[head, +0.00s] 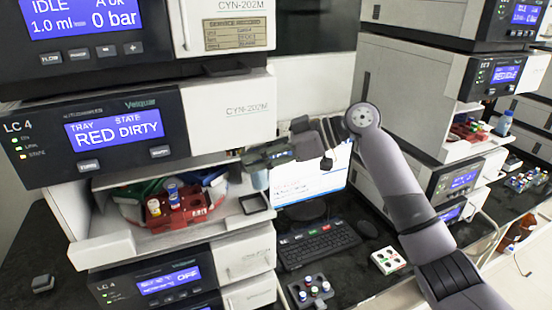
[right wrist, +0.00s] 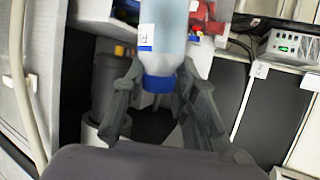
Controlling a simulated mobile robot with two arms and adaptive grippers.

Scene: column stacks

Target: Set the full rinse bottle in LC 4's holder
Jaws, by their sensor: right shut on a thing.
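The rinse bottle (head: 260,179) is pale blue and looks upright. In the right wrist view it has a blue cap (right wrist: 158,84) and a white label. My right gripper (head: 256,157) is shut on it near the cap, and its fingers partly hide it in the head view. LC 4's holder (head: 246,205), a dark square frame, sits on the right of LC 4's open shelf. The bottle's lower end shows just above the holder in the picture; I cannot tell whether they touch. My left gripper is not in view.
A red rack (head: 179,219) with vials stands left of the holder on the shelf (head: 215,238). LC 4's module (head: 225,112) overhangs the shelf. A monitor (head: 310,180) and keyboard (head: 318,244) stand to the right.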

